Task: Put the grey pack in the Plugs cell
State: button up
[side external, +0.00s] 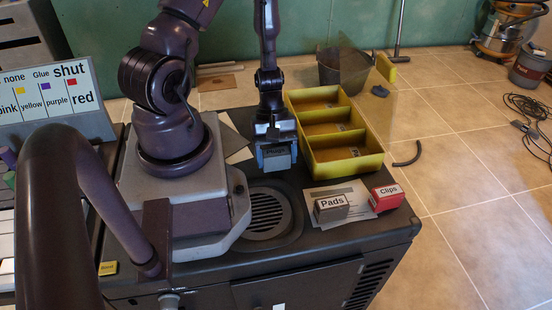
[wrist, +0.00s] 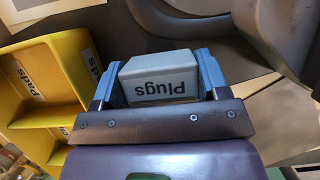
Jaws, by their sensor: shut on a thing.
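The grey pack (wrist: 160,78) is marked "Plugs"; the word shows upside down in the wrist view. My gripper (wrist: 160,82) is shut on it, with a blue-grey finger on each side. In the side view my gripper (side external: 277,158) holds the grey pack (side external: 277,151) just left of the yellow tray (side external: 372,163), outside it. The tray has three cells in a row, and no pack shows in them. In the wrist view the tray (wrist: 72,75) is at the left, with a label reading "Pads" (wrist: 29,80). I cannot read a "Plugs" label on any cell.
A round grille (side external: 268,212) lies below my gripper. A dark bucket (side external: 343,70) stands on the floor behind the tray.

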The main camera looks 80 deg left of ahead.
aim_at(276, 152)
notch_tip(276, 152, up, 8)
jog(key=shift+r, duration=0.1)
jog(key=w+a+r, duration=0.2)
jog(key=w+a, duration=0.1)
jog(key=a, duration=0.3)
jog(key=w+a+r, duration=0.2)
jog(key=w+a, duration=0.1)
jog(key=a, duration=0.2)
jog(key=w+a+f, duration=0.2)
jog(key=w, duration=0.1)
jog(key=w+a+f, duration=0.5)
jog(key=w+f, duration=0.1)
jog(key=shift+a+f, duration=0.15)
jog(key=shift+a, duration=0.05)
jog(key=shift+w+a+f, duration=0.25)
jog(key=shift+w+f, duration=0.1)
jog(key=shift+f, duration=0.1)
jog(key=shift+w+a+f, duration=0.15)
jog(key=shift+f, duration=1.6)
jog(key=shift+f, duration=0.15)
jog(key=o, duration=1)
